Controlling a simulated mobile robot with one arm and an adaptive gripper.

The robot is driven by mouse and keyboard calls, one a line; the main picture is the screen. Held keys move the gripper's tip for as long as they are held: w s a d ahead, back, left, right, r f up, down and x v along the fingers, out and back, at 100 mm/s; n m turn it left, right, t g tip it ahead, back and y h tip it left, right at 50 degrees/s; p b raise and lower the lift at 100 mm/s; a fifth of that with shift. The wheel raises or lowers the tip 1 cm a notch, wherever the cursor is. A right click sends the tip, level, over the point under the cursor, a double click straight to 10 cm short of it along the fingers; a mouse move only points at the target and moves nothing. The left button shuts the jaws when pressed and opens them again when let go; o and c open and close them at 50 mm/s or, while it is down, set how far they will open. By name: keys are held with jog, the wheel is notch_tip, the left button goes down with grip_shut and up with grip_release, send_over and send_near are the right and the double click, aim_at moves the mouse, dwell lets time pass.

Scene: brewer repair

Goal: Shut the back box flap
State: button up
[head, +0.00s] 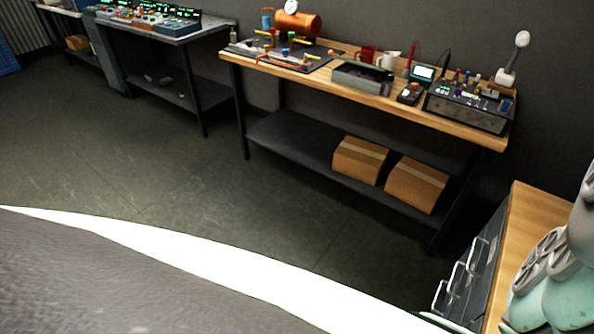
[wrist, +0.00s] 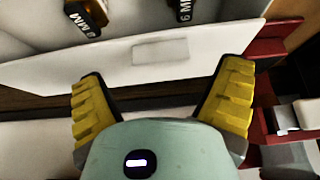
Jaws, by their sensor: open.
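In the wrist view, a white panel (wrist: 130,64) that looks like a box flap runs across the picture just beyond my fingertips. It stands slanted and has a pale rectangle on its face. Behind its upper edge is a light interior with two dark items marked "6 MM" (wrist: 88,14). My gripper (wrist: 160,82) has its two yellow fingers spread wide, with nothing held between them. The fingertips overlap the panel's lower part in the picture; I cannot tell whether they touch it. I cannot make out this box in the head view.
Red bin-like parts (wrist: 268,47) and a pale block (wrist: 308,113) lie close to the right finger. In the head view, a wooden workbench (head: 440,122) holds tools and devices, with two cardboard boxes (head: 415,185) on its lower shelf. The grey floor (head: 190,185) before it is clear.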

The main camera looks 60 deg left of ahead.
notch_tip(320, 180, up, 8)
jog(key=shift+f, duration=0.15)
dwell(0.3)
dwell(0.3)
